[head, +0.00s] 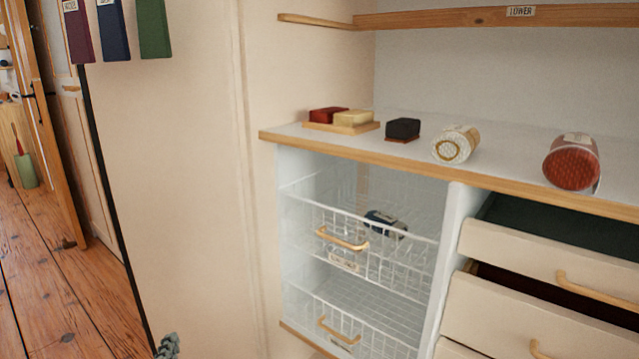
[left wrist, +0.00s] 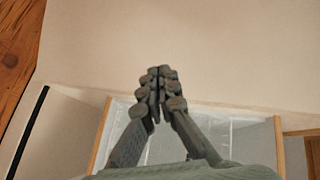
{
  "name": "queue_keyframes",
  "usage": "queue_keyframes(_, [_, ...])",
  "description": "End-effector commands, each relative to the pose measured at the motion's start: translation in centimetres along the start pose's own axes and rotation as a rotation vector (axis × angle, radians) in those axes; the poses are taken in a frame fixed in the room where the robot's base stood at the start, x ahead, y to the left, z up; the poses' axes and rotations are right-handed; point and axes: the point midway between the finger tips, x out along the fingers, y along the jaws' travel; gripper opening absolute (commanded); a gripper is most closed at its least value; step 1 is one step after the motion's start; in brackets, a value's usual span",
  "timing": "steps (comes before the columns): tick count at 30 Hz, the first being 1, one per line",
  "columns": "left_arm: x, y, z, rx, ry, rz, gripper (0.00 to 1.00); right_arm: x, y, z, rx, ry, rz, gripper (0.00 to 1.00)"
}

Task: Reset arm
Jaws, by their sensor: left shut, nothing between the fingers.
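My left gripper (left wrist: 158,82) is shut with nothing between its fingers. In the left wrist view it points at a plain cream wall panel, with a pale wood-edged compartment below it. In the head view only the tip of the left gripper (head: 167,346) shows at the bottom edge, in front of the cream panel and left of the wire baskets. It looks apart from the furniture. My right gripper is not in view.
A wood-edged counter (head: 290,133) holds soap-like blocks and two rolls. Below are an upper wire basket (head: 310,205) holding a dark blue item, a lower wire basket (head: 375,340), and partly open drawers (head: 530,254). Wooden floor lies left.

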Motion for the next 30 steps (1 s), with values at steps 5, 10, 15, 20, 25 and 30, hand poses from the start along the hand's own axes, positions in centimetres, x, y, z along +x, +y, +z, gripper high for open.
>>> queue_keyframes(5, [-6.0, 10.8, 6.7, -0.393, -0.297, 0.334, 0.00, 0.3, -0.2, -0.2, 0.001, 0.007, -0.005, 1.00])
queue_keyframes(10, [-13.6, 18.8, 9.4, -0.655, -0.550, 0.604, 0.00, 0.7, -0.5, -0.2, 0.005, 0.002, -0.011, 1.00])
queue_keyframes(15, [-19.2, 22.8, 9.8, -0.788, -0.707, 0.770, 0.00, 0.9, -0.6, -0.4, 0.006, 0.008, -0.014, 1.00])
queue_keyframes(20, [-20.9, 23.8, 9.8, -0.826, -0.755, 0.820, 0.00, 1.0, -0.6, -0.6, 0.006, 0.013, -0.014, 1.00])
queue_keyframes(25, [-20.9, 23.8, 9.7, -0.825, -0.755, 0.821, 0.00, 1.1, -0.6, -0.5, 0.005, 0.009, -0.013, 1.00])
queue_keyframes(30, [-20.9, 23.8, 9.7, -0.824, -0.754, 0.820, 0.00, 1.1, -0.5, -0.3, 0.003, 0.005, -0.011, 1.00])
